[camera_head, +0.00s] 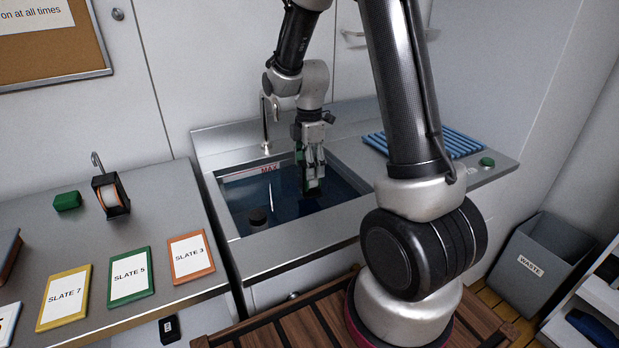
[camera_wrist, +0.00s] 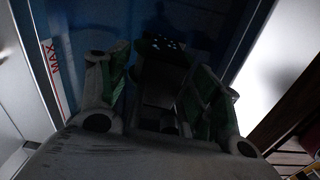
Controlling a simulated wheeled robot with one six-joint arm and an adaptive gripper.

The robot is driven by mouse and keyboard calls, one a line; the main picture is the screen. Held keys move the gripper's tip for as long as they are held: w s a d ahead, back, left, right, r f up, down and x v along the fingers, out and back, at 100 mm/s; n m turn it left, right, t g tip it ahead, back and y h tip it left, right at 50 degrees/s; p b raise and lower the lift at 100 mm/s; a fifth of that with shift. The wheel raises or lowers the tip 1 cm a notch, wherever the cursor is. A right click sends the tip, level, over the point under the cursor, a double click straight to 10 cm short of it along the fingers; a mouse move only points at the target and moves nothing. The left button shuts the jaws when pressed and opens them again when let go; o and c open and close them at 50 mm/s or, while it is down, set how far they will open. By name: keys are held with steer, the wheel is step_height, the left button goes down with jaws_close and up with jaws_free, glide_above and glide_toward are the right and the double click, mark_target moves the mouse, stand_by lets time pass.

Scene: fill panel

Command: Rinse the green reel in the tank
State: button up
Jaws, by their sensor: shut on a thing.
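The tank (camera_head: 236,180) is a sink set in the steel counter, holding dark blue water, with a red MAX mark on its wall. The MAX mark (camera_wrist: 55,62) also shows at the left of the wrist view. My gripper (camera_head: 312,178) points down into the tank, near its right back part. It is shut on a dark thing, which I take for the green reel (camera_head: 313,189); its colour is hard to tell in the shadow. In the wrist view the reel (camera_wrist: 163,75) sits between my green-sided fingers. How deep it lies in the water is unclear.
A tap (camera_head: 265,130) stands behind. A blue ribbed rack (camera_head: 455,145) is at right. Left counter: green block (camera_head: 67,201), black-framed orange reel (camera_head: 111,196), several slates (camera_head: 130,276). A waste bin (camera_head: 535,262) stands right.

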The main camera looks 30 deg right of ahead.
step_height(320, 180, up, 10)
steer(key=shift+r, duration=0.1)
stand_by(0.4)
steer(key=shift+m, duration=0.3)
